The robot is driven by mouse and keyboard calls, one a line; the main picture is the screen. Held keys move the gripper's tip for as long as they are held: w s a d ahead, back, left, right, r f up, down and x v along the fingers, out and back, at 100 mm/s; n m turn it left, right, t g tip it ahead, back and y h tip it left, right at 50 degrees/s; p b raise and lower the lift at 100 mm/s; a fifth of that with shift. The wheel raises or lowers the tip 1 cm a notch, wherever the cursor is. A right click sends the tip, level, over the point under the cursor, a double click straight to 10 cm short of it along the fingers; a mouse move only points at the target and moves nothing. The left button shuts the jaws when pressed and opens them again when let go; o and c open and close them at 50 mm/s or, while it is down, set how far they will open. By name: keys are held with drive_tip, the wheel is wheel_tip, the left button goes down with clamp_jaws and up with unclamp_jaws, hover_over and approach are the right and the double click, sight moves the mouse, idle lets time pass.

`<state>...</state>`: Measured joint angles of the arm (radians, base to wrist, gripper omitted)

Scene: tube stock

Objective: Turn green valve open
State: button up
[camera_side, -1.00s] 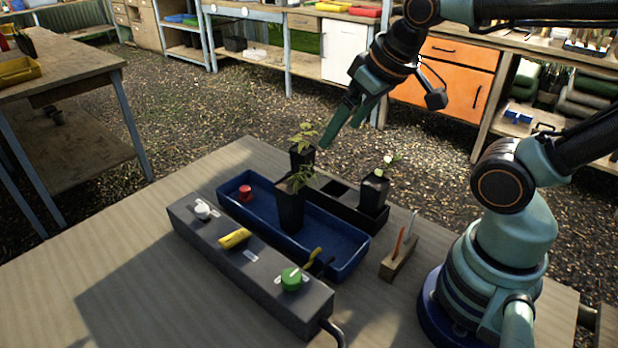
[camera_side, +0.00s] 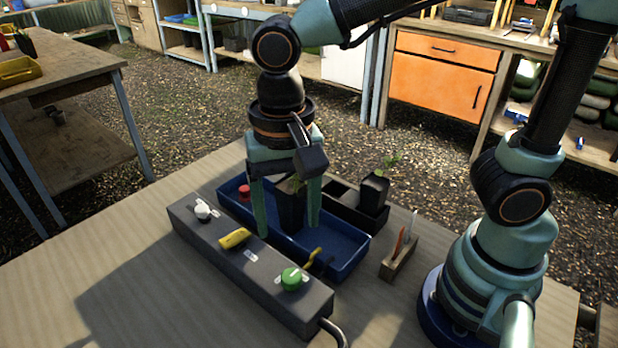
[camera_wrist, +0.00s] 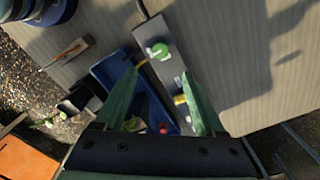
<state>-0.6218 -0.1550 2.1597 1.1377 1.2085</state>
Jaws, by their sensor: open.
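The green valve (camera_side: 291,279) is a round knob with a pale mark on top, at the near right end of the grey valve box (camera_side: 262,272). In the wrist view the green valve (camera_wrist: 158,51) shows beyond my fingertips. My gripper (camera_side: 288,228) is open, pointing down over the blue tray, to the left of and behind the green valve. The box also bears a yellow valve (camera_side: 234,238) and a white valve (camera_side: 202,211).
A black rack (camera_side: 345,213) with a potted plant and a small tool block (camera_side: 398,262) stand right. The table's front is clear.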

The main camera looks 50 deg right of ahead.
sight(291, 275)
wheel_tip(291, 275, down, 12)
idle(0.5)
clamp_jaws()
